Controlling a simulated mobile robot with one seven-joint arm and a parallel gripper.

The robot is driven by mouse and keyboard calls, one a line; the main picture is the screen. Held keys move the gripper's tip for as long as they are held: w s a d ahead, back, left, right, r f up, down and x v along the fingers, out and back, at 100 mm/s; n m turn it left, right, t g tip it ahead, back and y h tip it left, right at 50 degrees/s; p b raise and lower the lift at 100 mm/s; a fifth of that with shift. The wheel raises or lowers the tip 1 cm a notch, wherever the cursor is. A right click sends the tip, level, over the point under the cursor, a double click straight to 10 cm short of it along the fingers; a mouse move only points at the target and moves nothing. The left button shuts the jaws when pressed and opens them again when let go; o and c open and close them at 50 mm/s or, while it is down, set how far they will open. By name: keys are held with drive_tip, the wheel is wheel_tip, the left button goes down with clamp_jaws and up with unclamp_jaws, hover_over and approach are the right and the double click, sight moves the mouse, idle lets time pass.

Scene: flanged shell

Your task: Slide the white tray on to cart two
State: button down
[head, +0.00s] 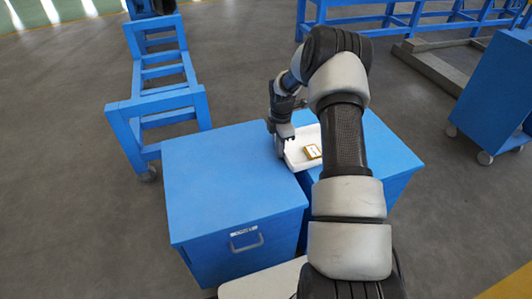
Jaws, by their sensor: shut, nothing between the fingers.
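The white tray (294,159) lies at the gap between two blue carts, mostly over the right cart (397,158). A small yellow-edged box (312,152) rests in it. My gripper (281,154) is shut at the tray's left end, close to the left cart's right edge. I cannot tell whether it touches the tray. The left cart (220,175) has a bare top, a front handle and a small label too small to read. My arm hides the tray's right side and much of the right cart, so I cannot tell which is cart two.
A blue frame on casters (160,100) stands behind the left cart. Another blue cabinet on casters (497,95) stands at the right. A long blue frame (420,18) runs along the back. Grey floor is open at the left.

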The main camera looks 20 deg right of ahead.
sight(303, 151)
drive_tip(key=d+b, duration=0.1)
drive_tip(key=d, duration=1.2)
drive_tip(key=shift+d, duration=0.35)
drive_tip(key=shift+a, duration=0.2)
drive_tip(key=shift+a, duration=0.3)
drive_tip(key=a, duration=0.3)
drive_tip(key=shift+w+a, duration=0.1)
wheel_tip(303, 151, up, 10)
drive_tip(key=p, duration=0.2)
